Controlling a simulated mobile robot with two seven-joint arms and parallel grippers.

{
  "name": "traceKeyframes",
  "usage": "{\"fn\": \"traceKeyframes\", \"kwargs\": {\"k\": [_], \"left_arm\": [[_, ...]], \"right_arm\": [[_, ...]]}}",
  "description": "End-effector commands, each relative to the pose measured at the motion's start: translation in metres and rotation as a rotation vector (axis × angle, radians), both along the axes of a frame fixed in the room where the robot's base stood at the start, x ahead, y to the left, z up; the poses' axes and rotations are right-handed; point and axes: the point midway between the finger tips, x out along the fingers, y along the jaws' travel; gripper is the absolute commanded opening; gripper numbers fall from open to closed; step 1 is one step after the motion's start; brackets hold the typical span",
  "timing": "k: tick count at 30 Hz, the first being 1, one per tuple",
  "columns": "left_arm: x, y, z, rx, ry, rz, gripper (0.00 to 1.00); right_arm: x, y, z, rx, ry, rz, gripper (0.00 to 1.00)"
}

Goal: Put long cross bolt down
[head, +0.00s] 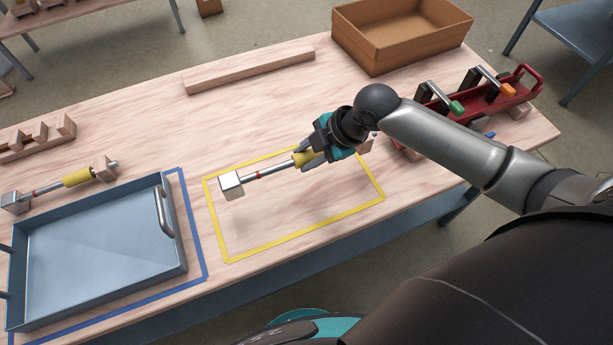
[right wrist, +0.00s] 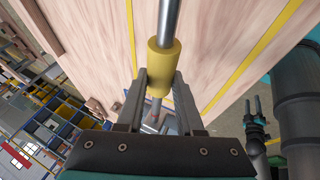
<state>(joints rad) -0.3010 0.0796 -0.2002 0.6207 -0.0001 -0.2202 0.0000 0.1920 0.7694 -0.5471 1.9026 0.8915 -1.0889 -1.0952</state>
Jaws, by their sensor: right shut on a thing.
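My right gripper (head: 305,157) is shut on the yellow sleeve of a long cross bolt (head: 268,171), a silver rod with a red ring and a block-shaped metal head. The bolt is held over the yellow taped rectangle (head: 294,248), its head toward the left, with a soft shadow on the wood below. In the right wrist view the yellow sleeve (right wrist: 163,62) sits between the fingertips (right wrist: 158,84). What seems to be my left gripper (right wrist: 254,107) shows small and dark there; its opening is unclear.
A similar bolt (head: 78,178) rests on wooden blocks behind a blue-grey tray (head: 178,225) inside blue tape. A wooden bar (head: 250,70) and a cardboard box (head: 385,47) lie at the back. A red tool rack (head: 528,84) stands at right.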

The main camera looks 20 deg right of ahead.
Motion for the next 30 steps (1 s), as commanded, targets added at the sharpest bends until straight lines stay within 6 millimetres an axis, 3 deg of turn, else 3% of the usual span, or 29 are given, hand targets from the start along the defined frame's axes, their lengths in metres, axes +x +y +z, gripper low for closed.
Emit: {"fn": "traceKeyframes", "kwargs": {"k": [3,8,16,29,30], "left_arm": [[0.000,0.000,-0.007,0.000,0.000,0.000,0.50],[0.000,0.000,-0.009,0.000,0.000,-0.001,0.50],[0.000,0.000,-0.020,0.001,0.000,-0.001,0.50],[0.000,0.001,-0.022,0.001,0.000,0.000,0.50],[0.000,0.001,-0.022,0.001,0.000,0.000,0.50]], "right_arm": [[0.001,0.000,-0.022,0.002,-0.002,-0.002,0.00],[0.001,0.000,-0.033,0.001,-0.004,0.000,0.00],[0.001,0.000,-0.071,0.002,-0.004,-0.001,0.00],[0.001,0.000,-0.077,0.000,-0.005,0.000,0.00],[0.001,0.000,-0.078,-0.001,-0.002,0.000,0.38]]}}
